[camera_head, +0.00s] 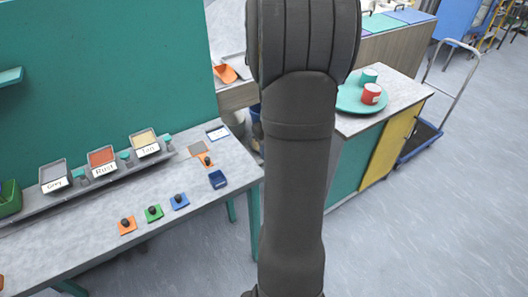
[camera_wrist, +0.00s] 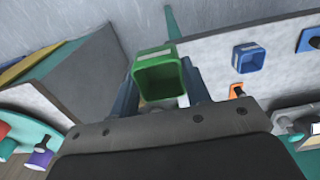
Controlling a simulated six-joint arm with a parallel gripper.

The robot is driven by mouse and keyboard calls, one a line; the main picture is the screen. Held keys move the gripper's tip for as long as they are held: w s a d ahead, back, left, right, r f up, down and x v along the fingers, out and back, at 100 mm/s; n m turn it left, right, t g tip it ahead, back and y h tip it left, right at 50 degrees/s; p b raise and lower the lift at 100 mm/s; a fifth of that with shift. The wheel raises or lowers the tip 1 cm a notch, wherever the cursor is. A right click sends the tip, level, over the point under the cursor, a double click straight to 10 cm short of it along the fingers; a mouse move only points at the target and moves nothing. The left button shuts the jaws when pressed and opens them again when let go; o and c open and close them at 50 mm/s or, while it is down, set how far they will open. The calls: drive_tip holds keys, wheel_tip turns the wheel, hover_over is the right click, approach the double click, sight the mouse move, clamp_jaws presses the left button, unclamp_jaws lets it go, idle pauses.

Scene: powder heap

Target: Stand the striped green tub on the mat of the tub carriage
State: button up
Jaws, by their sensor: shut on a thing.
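The green tub (camera_wrist: 156,68) with a pale stripe on its side shows in the wrist view, open end toward the camera. My gripper (camera_wrist: 160,84) is shut on it, a dark blue-grey finger on each side. The tub appears held above the floor and table edge. In the head view my arm covers the middle, and the gripper and held tub are hidden. A blue-edged trolley (camera_head: 421,138) with a dark deck and a tall grey handle stands on the floor at the right; I cannot tell whether it is the tub carriage.
A blue tub (camera_head: 218,180) stands on the grey table (camera_head: 95,235), with several knobbed coloured tiles and labelled powder trays behind. Right of my arm, a counter (camera_head: 400,92) bears a teal tray (camera_head: 350,105) with red and teal cups. The floor at the lower right is clear.

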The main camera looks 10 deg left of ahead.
drive_tip(key=w+a, duration=0.4)
drive_tip(key=a, duration=0.4)
drive_tip(key=w+a, duration=0.3)
drive_tip(key=a, duration=0.5)
hover_over(198, 148)
wheel_tip(198, 148, down, 3)
drive_tip(key=shift+f, duration=3.05)
drive_tip(key=shift+f, duration=0.55)
drive_tip(key=o, duration=1.5)
drive_tip(key=shift+c, duration=0.2)
drive_tip(key=shift+r, duration=0.1)
wheel_tip(198, 148, up, 7)
